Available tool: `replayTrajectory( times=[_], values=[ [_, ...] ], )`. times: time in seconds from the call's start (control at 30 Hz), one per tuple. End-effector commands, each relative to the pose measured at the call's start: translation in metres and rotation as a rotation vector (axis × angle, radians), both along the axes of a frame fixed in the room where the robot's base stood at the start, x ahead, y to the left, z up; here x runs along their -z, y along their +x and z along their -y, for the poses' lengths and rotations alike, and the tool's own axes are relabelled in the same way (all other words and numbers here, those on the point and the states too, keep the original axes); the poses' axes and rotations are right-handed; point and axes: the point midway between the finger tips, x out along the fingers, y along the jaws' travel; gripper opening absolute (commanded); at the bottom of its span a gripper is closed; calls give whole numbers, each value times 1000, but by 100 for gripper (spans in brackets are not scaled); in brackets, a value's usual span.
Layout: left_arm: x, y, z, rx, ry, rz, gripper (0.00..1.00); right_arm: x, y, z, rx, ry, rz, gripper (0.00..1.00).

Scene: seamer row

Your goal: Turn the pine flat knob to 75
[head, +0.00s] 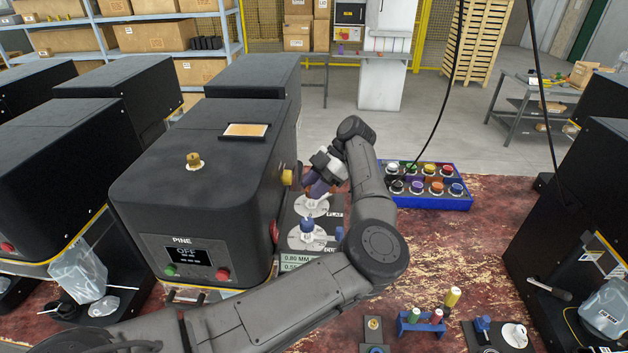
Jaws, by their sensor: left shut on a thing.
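The black machine marked PINE (181,240) stands left of centre, and its small display (188,256) reads OFF. On a dark panel at its right side are two round pale dials. The upper dial (297,206) has a small label beside it that seems to read FLAT. My left gripper (314,192) reaches down over this dial and is shut on its knob, which the fingers mostly hide. I cannot read the dial's setting. The lower dial (298,238) carries a blue knob (307,226) and stands free just in front of the gripper. My right gripper is not in view.
A blue box of coloured knobs (440,201) lies behind and right of my arm. Small coloured pegs in a blue holder (420,325) stand at the front right. Other black machines flank both sides. The worn red surface (450,255) between is largely clear.

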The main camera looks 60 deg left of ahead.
Motion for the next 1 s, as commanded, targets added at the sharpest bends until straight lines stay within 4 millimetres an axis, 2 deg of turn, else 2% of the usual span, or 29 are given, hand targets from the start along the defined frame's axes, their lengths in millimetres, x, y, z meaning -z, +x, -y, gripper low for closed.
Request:
replayTrajectory(
  times=[0.03, 0.1, 0.4, 0.7, 1.0],
  values=[
    [-7, 0, -1, -45, -7, 3, 9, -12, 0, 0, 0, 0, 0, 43],
    [-8, 0, -1, -111, -6, 3, 9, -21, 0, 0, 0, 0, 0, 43],
    [-6, 0, -3, -363, -6, 3, 9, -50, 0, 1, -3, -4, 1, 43],
    [-3, -1, -3, -532, -3, 2, 9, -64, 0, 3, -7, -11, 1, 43],
    [-2, -1, -3, -605, 0, 0, 9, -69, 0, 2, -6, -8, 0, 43]
  ],
)
